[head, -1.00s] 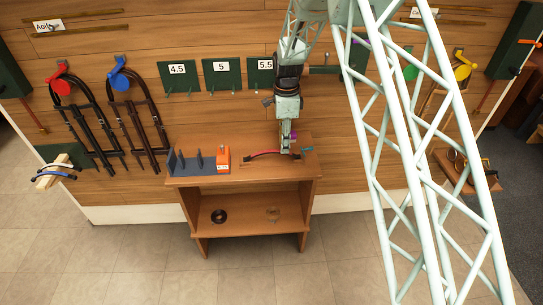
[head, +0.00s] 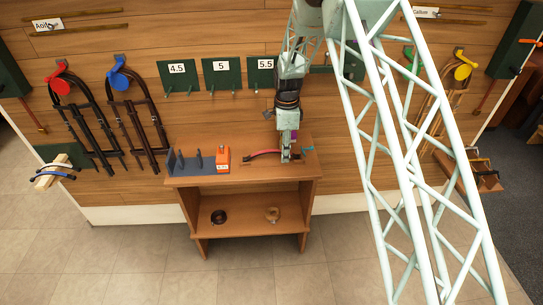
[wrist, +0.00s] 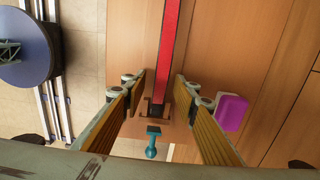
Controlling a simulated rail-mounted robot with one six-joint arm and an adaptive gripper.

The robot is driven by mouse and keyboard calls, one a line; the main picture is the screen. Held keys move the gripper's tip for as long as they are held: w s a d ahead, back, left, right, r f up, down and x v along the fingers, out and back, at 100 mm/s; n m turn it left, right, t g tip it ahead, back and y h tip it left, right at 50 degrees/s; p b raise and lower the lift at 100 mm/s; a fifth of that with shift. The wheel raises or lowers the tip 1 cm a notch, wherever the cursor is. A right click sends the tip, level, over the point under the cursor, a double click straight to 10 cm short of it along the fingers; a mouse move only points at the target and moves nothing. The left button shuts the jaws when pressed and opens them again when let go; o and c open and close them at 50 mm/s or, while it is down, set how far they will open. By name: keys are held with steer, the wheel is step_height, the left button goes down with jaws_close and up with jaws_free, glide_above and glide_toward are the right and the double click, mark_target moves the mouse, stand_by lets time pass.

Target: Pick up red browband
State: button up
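The red browband (head: 262,153) lies on the top of the wooden table, a red strap with dark ends. In the wrist view the red strap (wrist: 169,45) runs down from the top edge, and its dark end lies between my fingers. My gripper (head: 286,160) points down over the browband's right part. In the wrist view my gripper (wrist: 161,82) is open, with one finger on each side of the strap and a gap beside each. The head view hides the part of the browband behind the fingers.
An orange block (head: 222,158) and a dark rack with upright dividers (head: 190,168) stand left of the browband. A teal piece (wrist: 153,141) lies near its dark end. A purple block (wrist: 231,112) shows beside my right finger. Bridles (head: 137,120) hang on the wall.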

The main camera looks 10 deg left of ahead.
steer(key=shift+c, duration=0.2)
jaws_close()
steer(key=shift+r, duration=0.1)
stand_by(0.4)
steer(key=shift+r, duration=1.6)
steer(key=shift+s+r+p, duration=0.1)
steer(key=shift+s+p, duration=0.05)
steer(key=shift+p, duration=0.15)
steer(key=s+d, duration=0.3)
steer(key=s, duration=1.4)
steer(key=shift+s+p, duration=0.15)
steer(key=shift+p, duration=0.2)
steer(key=shift+d, duration=0.1)
